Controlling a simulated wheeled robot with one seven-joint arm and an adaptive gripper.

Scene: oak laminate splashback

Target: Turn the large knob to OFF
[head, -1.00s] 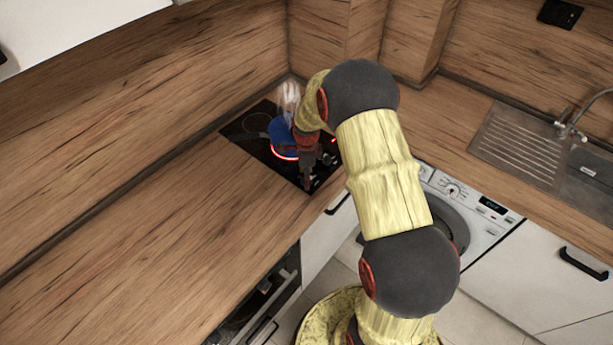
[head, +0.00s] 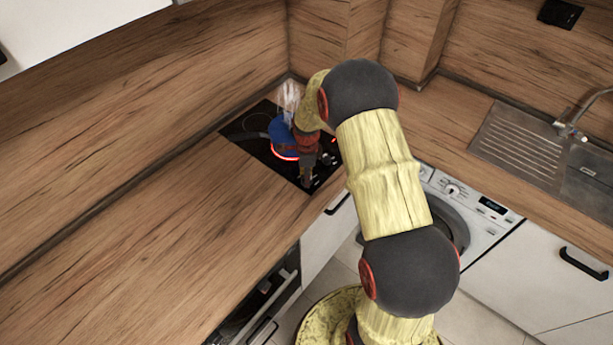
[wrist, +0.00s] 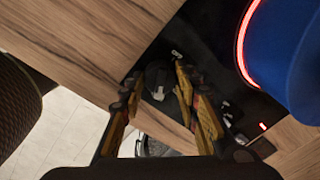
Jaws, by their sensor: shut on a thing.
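The large knob (wrist: 158,80) is dark and round, near the front edge of the black hob. In the wrist view it sits between the two fingers of my gripper (wrist: 157,74), which are shut on it. In the head view my gripper (head: 306,180) points down at the hob's near corner and hides the knob. A pale mark shows on the hob just beyond the knob, too small to read. I cannot tell the knob's setting.
A blue pot (head: 283,136) with steam above it stands on a red-glowing ring of the hob (head: 236,132). Smaller dark knobs (wrist: 228,110) sit beside the large one. Wooden worktop (head: 150,220) lies clear at left. A sink (head: 520,140) is at right.

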